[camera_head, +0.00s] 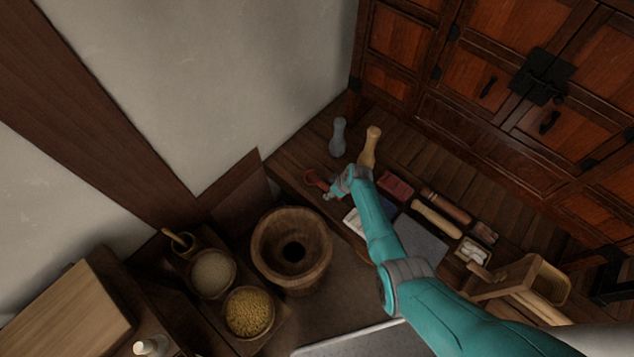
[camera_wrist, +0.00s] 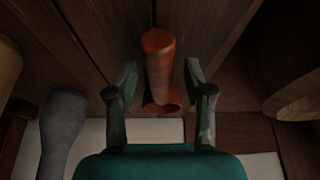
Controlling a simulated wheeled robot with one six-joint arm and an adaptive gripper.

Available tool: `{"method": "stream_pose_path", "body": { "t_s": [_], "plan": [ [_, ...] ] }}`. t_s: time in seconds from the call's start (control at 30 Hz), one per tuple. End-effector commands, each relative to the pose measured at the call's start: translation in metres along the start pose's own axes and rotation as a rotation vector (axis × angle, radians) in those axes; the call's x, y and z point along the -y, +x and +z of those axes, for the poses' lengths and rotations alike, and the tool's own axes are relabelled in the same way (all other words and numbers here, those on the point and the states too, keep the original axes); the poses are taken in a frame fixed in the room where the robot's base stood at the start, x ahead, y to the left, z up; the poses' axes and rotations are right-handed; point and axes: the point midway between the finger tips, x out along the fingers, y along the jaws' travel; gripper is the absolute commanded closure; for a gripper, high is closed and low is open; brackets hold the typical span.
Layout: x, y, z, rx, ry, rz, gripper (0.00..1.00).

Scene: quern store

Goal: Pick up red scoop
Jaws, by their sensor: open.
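The red scoop (camera_head: 316,179) lies on the dark wooden platform near the wall corner in the head view. In the wrist view the scoop (camera_wrist: 158,62) is between my fingers, its cylindrical handle pointing away and its bowl end closer to my palm. My gripper (camera_wrist: 160,78) is open, with one finger on each side of the scoop and a gap visible on both sides. In the head view my gripper (camera_head: 331,192) is at the scoop's right side and hides part of it.
A grey pestle-like object (camera_head: 338,137) and a tan wooden one (camera_head: 370,146) stand behind the scoop. A dark red block (camera_head: 396,184) and wooden rollers (camera_head: 437,218) lie to the right. A wooden mortar (camera_head: 291,236) stands in front. A cabinet (camera_head: 490,75) rises behind.

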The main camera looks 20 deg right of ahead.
Motion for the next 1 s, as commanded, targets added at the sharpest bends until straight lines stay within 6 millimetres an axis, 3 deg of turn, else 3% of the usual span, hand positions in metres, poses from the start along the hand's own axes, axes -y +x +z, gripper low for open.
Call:
{"method": "stream_pose_path", "body": {
  "t_s": [0.33, 0.53, 1.0],
  "plan": [
    [-0.0003, 0.0028, -0.0002, -0.001, 0.000, 0.001, 0.50],
    [-0.0003, 0.0027, -0.0001, -0.001, 0.000, 0.001, 1.00],
    [-0.0002, -0.0006, -0.0016, -0.001, 0.000, 0.001, 1.00]
  ]
}}
